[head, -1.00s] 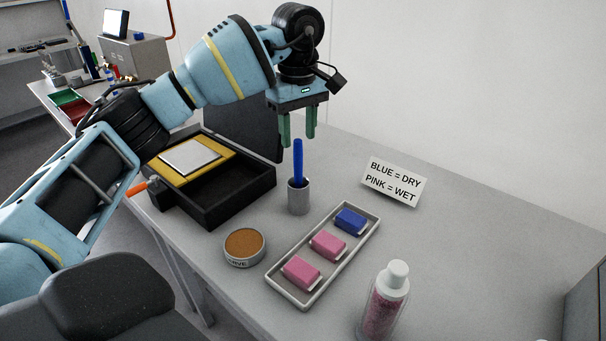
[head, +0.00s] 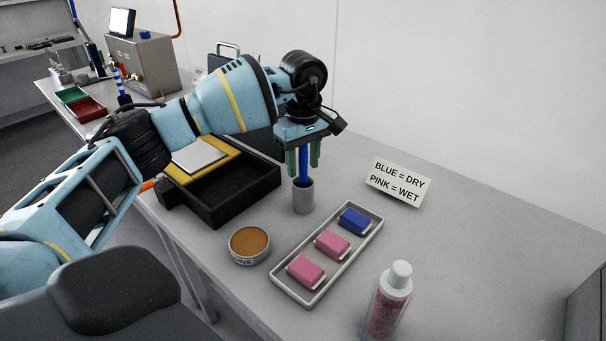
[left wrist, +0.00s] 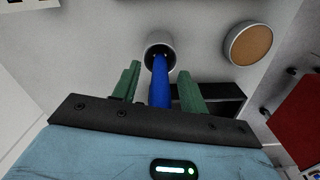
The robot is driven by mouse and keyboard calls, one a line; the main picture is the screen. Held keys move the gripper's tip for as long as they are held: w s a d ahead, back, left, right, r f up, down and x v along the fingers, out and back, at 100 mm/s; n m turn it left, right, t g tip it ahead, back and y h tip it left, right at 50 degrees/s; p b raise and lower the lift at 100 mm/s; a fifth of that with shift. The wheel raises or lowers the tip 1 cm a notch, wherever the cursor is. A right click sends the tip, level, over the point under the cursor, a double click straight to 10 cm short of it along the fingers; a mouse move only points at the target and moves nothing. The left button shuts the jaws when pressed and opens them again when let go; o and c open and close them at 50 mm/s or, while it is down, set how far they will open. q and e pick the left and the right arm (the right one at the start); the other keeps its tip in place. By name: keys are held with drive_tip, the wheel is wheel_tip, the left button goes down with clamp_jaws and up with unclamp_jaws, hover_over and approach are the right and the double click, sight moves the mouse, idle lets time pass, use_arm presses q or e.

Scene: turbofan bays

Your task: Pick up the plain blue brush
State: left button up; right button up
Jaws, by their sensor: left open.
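The plain blue brush (head: 303,166) stands upright in a small grey cup (head: 303,198) on the table. My left gripper (head: 303,168) points down above the cup with its green fingers open, one on each side of the brush handle. In the left wrist view the blue brush (left wrist: 160,80) runs between the two open fingers of the gripper (left wrist: 158,84), with a gap at each side. The cup (left wrist: 160,48) shows beyond the fingertips. The lower end of the brush is hidden in the cup. My right gripper is not in view.
A tray (head: 287,289) with two pink blocks and one blue block lies to the right. A round tin (head: 249,246), a bottle (head: 390,300) of pink grains and a sign (head: 396,182) stand nearby. An open black case (head: 232,205) is left of the cup.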

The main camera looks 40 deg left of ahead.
use_arm(q)
clamp_jaws()
